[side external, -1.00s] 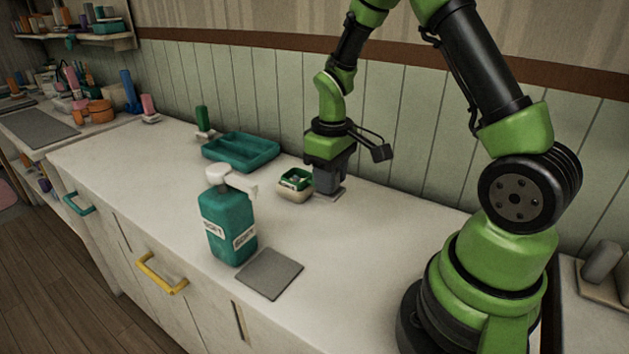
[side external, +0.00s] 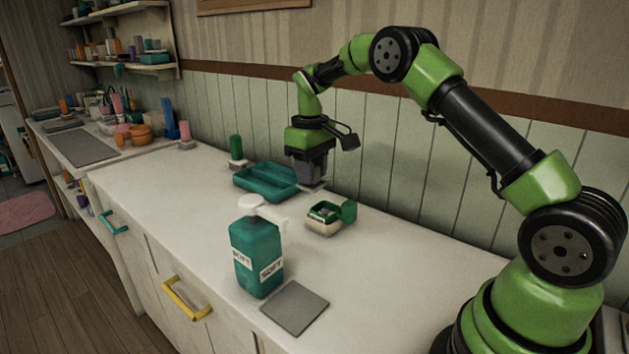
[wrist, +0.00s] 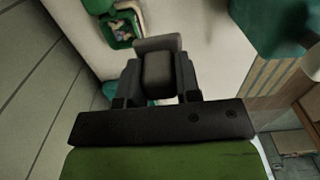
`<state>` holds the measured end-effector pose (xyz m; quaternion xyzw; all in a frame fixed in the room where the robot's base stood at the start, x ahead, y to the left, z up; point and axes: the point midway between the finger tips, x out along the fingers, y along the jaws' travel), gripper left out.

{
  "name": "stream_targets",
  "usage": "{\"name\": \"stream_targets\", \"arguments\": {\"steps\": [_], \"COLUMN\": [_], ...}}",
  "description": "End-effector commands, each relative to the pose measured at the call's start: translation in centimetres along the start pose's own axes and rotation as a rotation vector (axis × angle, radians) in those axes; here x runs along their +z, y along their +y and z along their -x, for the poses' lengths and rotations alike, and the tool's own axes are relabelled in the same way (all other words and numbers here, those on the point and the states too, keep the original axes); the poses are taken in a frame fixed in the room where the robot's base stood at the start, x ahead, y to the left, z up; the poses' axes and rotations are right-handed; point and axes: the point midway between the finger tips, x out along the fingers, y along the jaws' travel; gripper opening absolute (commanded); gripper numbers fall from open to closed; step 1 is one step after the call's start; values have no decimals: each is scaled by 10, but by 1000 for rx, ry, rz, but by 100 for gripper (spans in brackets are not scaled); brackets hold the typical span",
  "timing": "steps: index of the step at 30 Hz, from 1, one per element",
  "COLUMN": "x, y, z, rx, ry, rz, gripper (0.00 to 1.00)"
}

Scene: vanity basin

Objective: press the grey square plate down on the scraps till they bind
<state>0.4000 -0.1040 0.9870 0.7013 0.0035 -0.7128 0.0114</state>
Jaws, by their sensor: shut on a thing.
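The grey square plate shows as a thin edge (side external: 312,187) under my gripper (side external: 309,176). In the wrist view my gripper (wrist: 158,75) is shut on a grey block (wrist: 157,70), with the plate's grey edge (wrist: 157,43) beyond it. The plate is held up in the air, apart from the scraps. A small cream box (side external: 325,229) with its green lid (side external: 349,210) standing open lies to the right of and below my gripper. Pale scraps (wrist: 119,29) lie inside its green interior in the wrist view.
A teal divided tray (side external: 265,184) lies left of my gripper, with a green upright piece (side external: 236,148) behind it. A teal pump bottle (side external: 257,260) and a flat grey mat (side external: 296,307) are near the front edge.

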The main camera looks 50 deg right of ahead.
Motion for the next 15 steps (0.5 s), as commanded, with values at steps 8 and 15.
{"name": "stream_targets", "arguments": {"steps": [8,15], "x": [-18,-18], "y": [55,74], "z": [-19,-27], "rx": [-6,-11], "ry": [7,15], "rz": [-17,-22], "gripper": [0,0]}}
